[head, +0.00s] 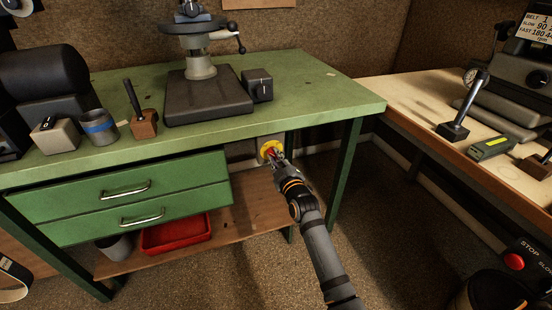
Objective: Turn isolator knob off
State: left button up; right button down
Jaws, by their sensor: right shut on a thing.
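The isolator knob (267,148) is red on a round yellow plate, set on a light box under the front edge of the green bench, right of the drawers. My right gripper (272,153) reaches up to it from below right and is shut on the knob. The fingers cover part of the knob, so its exact turn angle cannot be told. My left gripper is not in view.
The green bench (310,95) carries a drill press base (205,97), a small grey box and hand tools. Two green drawers (110,190) are shut beside the isolator. A red tray (175,234) sits on the lower shelf. A wooden bench (420,95) stands right. Floor between is open.

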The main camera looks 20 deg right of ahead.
dwell(0.3)
jog(key=c, duration=1.3)
grip_release()
jog(key=s, duration=1.2)
jog(key=shift+d, duration=0.2)
